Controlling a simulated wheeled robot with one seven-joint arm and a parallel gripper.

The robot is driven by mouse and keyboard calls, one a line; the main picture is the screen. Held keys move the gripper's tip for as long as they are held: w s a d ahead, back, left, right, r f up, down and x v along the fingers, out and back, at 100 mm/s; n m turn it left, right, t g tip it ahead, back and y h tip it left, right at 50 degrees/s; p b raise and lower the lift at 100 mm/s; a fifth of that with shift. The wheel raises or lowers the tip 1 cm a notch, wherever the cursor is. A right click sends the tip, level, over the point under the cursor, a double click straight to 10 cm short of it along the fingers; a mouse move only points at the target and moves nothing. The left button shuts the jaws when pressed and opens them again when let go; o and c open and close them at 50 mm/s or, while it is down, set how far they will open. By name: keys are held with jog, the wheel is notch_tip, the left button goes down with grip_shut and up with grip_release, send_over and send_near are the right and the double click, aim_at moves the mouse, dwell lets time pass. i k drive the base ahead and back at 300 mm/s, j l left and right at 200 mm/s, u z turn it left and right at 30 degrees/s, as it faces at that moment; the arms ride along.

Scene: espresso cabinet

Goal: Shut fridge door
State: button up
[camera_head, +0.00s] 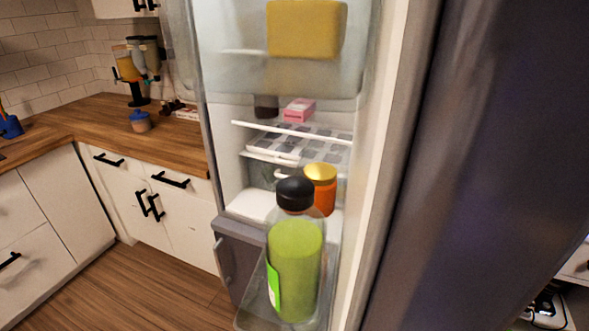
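The fridge door (480,150) stands open on the right side of the view, with its dark outer face toward the right and its pale inner side toward the left. A door bin holds a green bottle (295,265) with a black cap and an orange jar (320,188) with a yellow lid. A yellow item (306,29) sits in the upper bin. My gripper is not in view.
A wooden counter (90,125) over white cabinets (150,205) runs along the left, carrying a dispenser (128,65) and a small lidded jar (140,121). Wooden floor (110,285) is clear at the lower left. A white item with black parts (548,308) shows at the lower right.

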aim_at(468, 190)
jog(key=i+l+u, duration=0.1)
jog(key=l+u, duration=0.3)
jog(key=l, duration=0.25)
jog(key=l+u, duration=0.4)
jog(key=l, duration=0.3)
